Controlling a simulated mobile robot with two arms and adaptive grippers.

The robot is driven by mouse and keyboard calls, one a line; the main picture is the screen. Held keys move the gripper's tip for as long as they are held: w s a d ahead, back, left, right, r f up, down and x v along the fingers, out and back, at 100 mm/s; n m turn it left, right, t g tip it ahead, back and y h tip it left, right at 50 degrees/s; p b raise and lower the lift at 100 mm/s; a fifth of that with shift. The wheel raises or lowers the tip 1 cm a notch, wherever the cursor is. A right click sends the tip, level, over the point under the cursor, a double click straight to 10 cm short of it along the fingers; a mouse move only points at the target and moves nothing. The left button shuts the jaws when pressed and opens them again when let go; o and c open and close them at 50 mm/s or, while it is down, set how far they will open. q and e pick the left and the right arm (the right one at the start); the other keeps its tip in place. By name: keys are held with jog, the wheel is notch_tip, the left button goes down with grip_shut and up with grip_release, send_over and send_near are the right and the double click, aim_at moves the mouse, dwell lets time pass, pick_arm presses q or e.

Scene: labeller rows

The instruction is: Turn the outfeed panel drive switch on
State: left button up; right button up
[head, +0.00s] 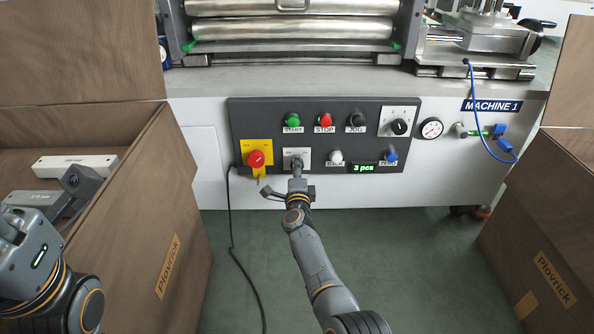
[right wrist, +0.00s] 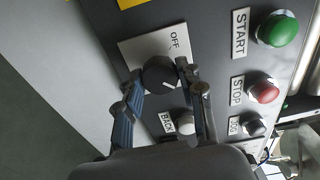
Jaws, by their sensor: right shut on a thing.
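The drive switch is a dark rotary knob (right wrist: 158,75) on a pale plate (right wrist: 140,48) marked OFF in the right wrist view. In the head view its plate (head: 305,154) sits low on the dark control panel (head: 270,118). My right gripper (head: 297,174) reaches up to it from below. In the right wrist view the gripper (right wrist: 160,78) has one finger on each side of the knob and is shut on it. The knob's pointer is not clear.
Close to the knob are a white BACK button (head: 336,157), a red knob (head: 256,159) on a yellow plate, and START (head: 293,120) and STOP (head: 325,120) buttons. Cardboard boxes (head: 165,220) (head: 540,230) flank the machine. A cable (head: 232,220) hangs left of my right arm.

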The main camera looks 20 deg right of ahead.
jog(key=shift+f, duration=0.1)
dwell(0.4)
jog(key=o, duration=1.2)
